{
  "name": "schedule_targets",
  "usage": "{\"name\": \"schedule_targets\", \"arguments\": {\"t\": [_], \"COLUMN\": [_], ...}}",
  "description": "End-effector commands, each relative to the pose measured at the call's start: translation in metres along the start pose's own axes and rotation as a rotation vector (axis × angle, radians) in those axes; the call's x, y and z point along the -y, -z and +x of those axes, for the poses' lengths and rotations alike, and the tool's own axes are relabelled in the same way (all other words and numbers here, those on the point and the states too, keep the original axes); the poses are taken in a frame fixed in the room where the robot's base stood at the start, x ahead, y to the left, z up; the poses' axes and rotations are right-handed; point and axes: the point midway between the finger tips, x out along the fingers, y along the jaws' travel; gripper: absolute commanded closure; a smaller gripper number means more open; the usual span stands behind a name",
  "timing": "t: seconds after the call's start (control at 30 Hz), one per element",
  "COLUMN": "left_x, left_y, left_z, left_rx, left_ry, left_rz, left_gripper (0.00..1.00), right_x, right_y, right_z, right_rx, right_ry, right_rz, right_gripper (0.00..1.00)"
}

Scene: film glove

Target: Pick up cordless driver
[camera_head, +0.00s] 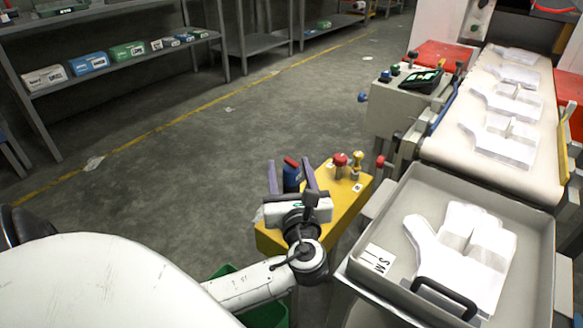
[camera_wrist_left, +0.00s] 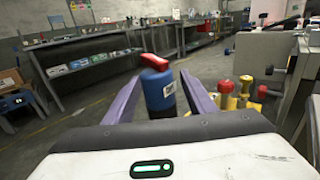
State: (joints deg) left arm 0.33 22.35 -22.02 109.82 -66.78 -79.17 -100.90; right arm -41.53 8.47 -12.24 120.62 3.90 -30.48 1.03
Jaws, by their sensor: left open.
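A blue upright body with a red top (camera_head: 292,178) stands at the far-left part of the yellow surface; it may be the cordless driver, but its shape does not let me tell. It also shows in the left wrist view (camera_wrist_left: 158,92), with a white label on its side. My left gripper (camera_head: 290,168) has its two purple fingers open, one on each side of this blue body. Gaps show between it and the fingers in the wrist view. The gripper's palm hides its lower part. My right gripper is not in view.
The yellow surface (camera_head: 342,202) also bears red-topped and yellow knobbed pieces (camera_head: 340,162). A grey tray (camera_head: 540,240) with white glove shapes is at right, beside a conveyor (camera_head: 452,135). A green bin (camera_head: 272,315) sits below my arm. Shelves line the back left; the floor between is open.

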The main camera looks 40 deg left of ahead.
Motion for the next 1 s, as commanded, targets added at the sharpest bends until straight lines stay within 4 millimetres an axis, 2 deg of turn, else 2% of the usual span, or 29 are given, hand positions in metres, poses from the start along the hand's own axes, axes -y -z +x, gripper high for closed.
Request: {"name": "schedule_targets", "arguments": {"t": [0.1,0.3,0.37,0.57,0.6,0.83,1.0], "left_x": [0.0,0.0,0.0,0.0,0.0,0.0,0.0], "left_y": [0.0,0.0,0.0,0.0,-0.002,-0.004,-0.028], "left_z": [0.007,0.008,0.008,0.007,0.007,0.007,0.007], "left_rx": [0.0,-0.001,-0.001,-0.001,0.002,0.002,0.003], "left_ry": [0.001,0.001,0.001,0.001,0.001,0.001,0.001], "left_rz": [-0.001,0.0,-0.001,-0.001,-0.002,-0.002,-0.005], "left_gripper": [0.49,0.49,0.58,0.92,0.94,0.94,0.94], "right_x": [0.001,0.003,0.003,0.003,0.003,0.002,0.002], "right_y": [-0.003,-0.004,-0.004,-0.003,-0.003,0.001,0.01], "right_z": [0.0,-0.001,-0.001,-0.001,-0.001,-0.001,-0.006], "right_rx": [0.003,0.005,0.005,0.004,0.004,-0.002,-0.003], "right_ry": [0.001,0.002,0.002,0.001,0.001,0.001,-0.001], "right_rz": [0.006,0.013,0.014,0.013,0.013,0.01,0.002], "right_gripper": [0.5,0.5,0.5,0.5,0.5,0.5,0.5]}}
